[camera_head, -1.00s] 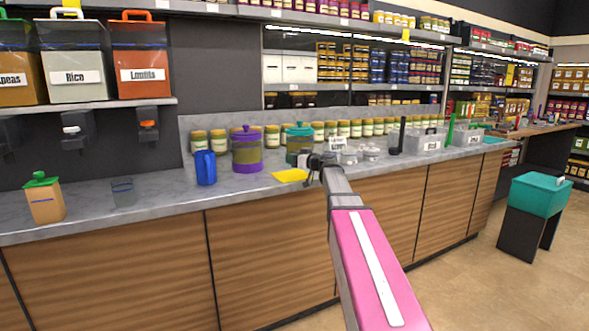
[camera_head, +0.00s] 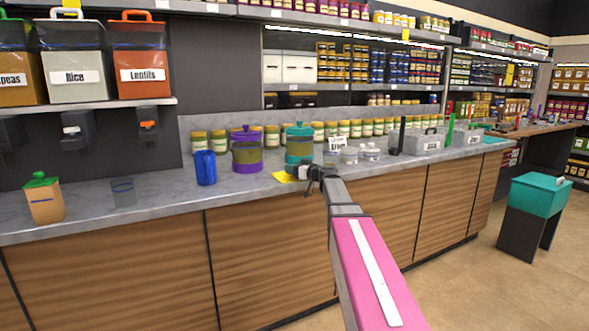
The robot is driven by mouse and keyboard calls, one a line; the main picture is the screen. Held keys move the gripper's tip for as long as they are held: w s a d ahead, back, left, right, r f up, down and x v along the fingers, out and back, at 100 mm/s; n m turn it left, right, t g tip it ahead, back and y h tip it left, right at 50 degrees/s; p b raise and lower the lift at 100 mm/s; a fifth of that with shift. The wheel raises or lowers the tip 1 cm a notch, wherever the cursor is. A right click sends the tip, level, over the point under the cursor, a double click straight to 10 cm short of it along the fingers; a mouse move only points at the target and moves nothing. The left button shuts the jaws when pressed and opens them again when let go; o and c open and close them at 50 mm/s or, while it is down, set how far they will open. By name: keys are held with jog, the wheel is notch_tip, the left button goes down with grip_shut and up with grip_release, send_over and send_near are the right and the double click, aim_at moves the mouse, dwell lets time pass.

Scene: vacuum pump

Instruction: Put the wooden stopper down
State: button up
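The grey counter (camera_head: 150,205) runs under the gripper.
A purple-lidded jar (camera_head: 246,152) and a blue pitcher (camera_head: 205,168) stand to the left. Small clear containers (camera_head: 349,155) and a grey bin (camera_head: 424,141) stand to the right. A row of small jars (camera_head: 355,128) lines the back. The counter between the pitcher and the glass cup (camera_head: 123,192) is clear.

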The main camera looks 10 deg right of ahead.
jog(key=shift+s+r, duration=0.1)
jog(key=v, duration=1.2)
jog(key=s+a+f+m+g+h, duration=0.15)
jog(key=s+a+f+g, duration=0.3)
jog(key=f, duration=0.55)
jog(key=s+a+f+m+g+h, duration=0.1)
jog(key=s+a+f+g+h, duration=0.25)
jog(key=f, duration=0.75)
jog(key=s+f+m+g+h, duration=0.5)
jog(key=s+f, duration=1.1)
jog(key=s, duration=0.4)
jog(key=shift+f+g+h, duration=0.4)
jog(key=shift+h, duration=0.4)
